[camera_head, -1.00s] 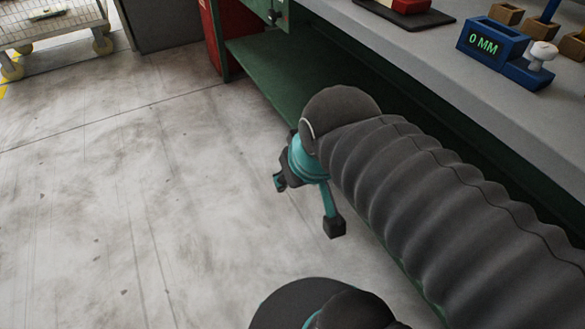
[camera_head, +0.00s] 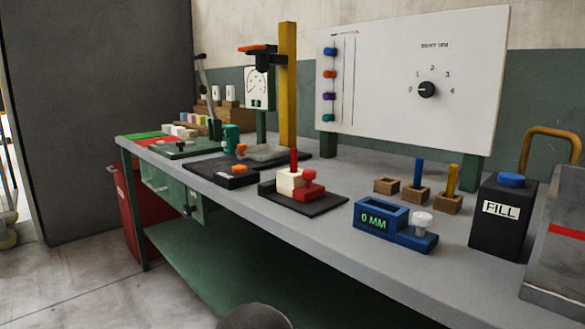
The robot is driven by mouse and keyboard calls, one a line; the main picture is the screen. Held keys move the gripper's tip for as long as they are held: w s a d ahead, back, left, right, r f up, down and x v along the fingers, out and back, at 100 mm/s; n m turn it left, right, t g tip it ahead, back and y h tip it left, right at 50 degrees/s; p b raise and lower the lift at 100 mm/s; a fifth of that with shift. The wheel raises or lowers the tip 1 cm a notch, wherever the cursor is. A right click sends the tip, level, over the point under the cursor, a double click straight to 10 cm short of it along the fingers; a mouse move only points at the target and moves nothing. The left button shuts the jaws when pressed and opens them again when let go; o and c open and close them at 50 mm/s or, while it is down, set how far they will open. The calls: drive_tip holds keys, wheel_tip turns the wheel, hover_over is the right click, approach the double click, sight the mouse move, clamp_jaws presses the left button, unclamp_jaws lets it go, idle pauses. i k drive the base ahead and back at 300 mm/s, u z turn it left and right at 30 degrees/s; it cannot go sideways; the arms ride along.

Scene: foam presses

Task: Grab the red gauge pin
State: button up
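The red gauge pin (camera_head: 294,161) stands upright in a cream block (camera_head: 290,181) on the bench, near the middle of the picture. A red part with a rounded knob (camera_head: 309,186) sits right beside that block. Both are on a black base plate (camera_head: 322,206). My gripper is out of view; only a dark rounded part of my arm shows at the bottom edge.
Wooden blocks stand to the right: one empty (camera_head: 386,185), one with a blue pin (camera_head: 418,173), one with a yellow pin (camera_head: 452,180). Nearby are a blue gauge reading 0 MM (camera_head: 384,222) and a black FILL box (camera_head: 500,222). A white dial board (camera_head: 415,80) stands behind.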

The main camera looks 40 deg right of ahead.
sight(294, 152)
drive_tip(key=u, duration=2.5)
drive_tip(key=i, duration=0.75)
drive_tip(key=z, duration=3.6)
